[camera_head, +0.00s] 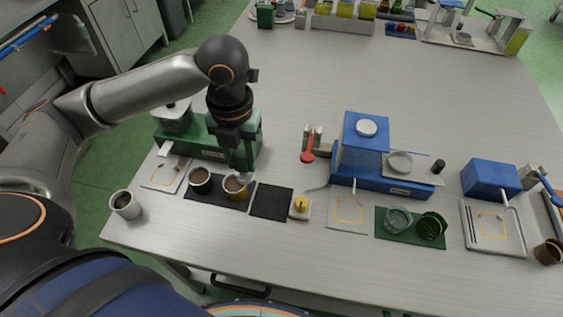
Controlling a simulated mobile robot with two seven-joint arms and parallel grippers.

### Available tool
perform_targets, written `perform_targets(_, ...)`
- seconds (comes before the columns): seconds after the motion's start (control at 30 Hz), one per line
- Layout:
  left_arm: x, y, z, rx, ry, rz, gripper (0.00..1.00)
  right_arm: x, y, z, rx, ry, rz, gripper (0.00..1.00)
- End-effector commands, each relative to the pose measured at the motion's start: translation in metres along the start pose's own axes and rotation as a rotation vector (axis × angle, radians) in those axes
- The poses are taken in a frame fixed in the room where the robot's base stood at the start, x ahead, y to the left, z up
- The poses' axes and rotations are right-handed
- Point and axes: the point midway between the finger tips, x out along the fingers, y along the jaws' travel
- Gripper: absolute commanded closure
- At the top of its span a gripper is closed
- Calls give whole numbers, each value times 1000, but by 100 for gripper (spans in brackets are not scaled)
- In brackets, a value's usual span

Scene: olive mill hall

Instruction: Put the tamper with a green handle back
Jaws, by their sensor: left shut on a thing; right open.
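My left gripper (243,166) reaches in from the left and is shut over an amber-banded cup (236,194). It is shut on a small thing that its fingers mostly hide. A pale, thin part shows just below the fingers, at the cup's mouth. I cannot make out a green handle there, so I cannot tell whether this is the tamper. My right gripper is not in view.
A green machine (195,137) stands behind the cups. An empty black mat (271,203) and a small gold-topped stand (300,207) lie to the right. A rack with a red-handled tool (308,154) and a blue machine (365,135) stand beyond. The table's middle back is clear.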

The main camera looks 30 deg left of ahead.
Motion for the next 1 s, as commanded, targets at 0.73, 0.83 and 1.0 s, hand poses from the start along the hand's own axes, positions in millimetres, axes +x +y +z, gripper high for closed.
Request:
perform_targets(0.73, 76, -37, 113, 21, 1, 1, 100, 5, 0, 6, 0, -1, 0, 50)
perform_targets(0.83, 87, -40, 122, 22, 0, -1, 100, 6, 0, 7, 0, -1, 0, 50)
perform_targets(1.0, 95, -42, 129, 23, -2, -1, 100, 6, 0, 8, 0, -1, 0, 50)
